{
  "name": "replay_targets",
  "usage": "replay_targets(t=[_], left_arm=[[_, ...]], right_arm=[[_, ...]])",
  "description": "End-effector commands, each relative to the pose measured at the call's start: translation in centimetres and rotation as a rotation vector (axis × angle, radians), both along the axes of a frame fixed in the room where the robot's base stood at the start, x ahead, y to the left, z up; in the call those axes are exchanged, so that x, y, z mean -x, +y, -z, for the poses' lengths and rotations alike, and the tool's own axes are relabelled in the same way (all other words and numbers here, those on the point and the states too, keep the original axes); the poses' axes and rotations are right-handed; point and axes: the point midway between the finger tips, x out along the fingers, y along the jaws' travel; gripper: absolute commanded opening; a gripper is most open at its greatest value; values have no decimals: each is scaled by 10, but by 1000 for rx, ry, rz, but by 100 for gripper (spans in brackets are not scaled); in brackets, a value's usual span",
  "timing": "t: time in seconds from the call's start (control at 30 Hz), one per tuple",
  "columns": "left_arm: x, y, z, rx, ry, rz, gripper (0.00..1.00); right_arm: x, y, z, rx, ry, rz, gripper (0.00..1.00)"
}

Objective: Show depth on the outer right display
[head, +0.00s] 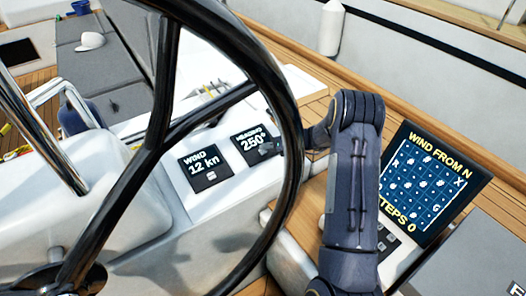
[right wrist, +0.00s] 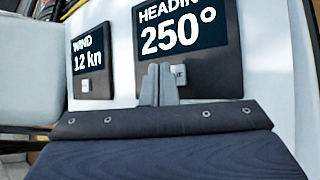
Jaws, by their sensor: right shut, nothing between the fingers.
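The right display (head: 249,141) on the white console reads HEADING 250°. It also shows in the right wrist view (right wrist: 200,40), with a small light button (right wrist: 179,75) at its lower edge. The left display (head: 203,165) reads WIND 12 kn and shows in the right wrist view too (right wrist: 91,62). My right gripper (head: 272,149) is shut and empty, at the lower part of the heading display. In the right wrist view its fingertips (right wrist: 158,70) are just left of the button; I cannot tell whether they touch the panel. My left gripper is not in view.
A large black steering wheel (head: 258,66) stands in front of the console, close to my right arm. A tablet (head: 430,185) reading WIND FROM N with a grid is at the right. A white cap (head: 90,41) lies on the grey seat at the back left.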

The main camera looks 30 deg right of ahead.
Motion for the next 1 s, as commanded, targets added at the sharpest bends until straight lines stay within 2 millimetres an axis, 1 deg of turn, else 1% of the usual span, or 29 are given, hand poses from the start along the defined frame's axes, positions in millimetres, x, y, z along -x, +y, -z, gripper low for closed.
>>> replay_targets(t=[0.67,1.0], left_arm=[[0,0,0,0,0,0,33],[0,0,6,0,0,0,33]], right_arm=[[0,0,0,0,0,0,0],[-2,0,9,0,0,0,0]])
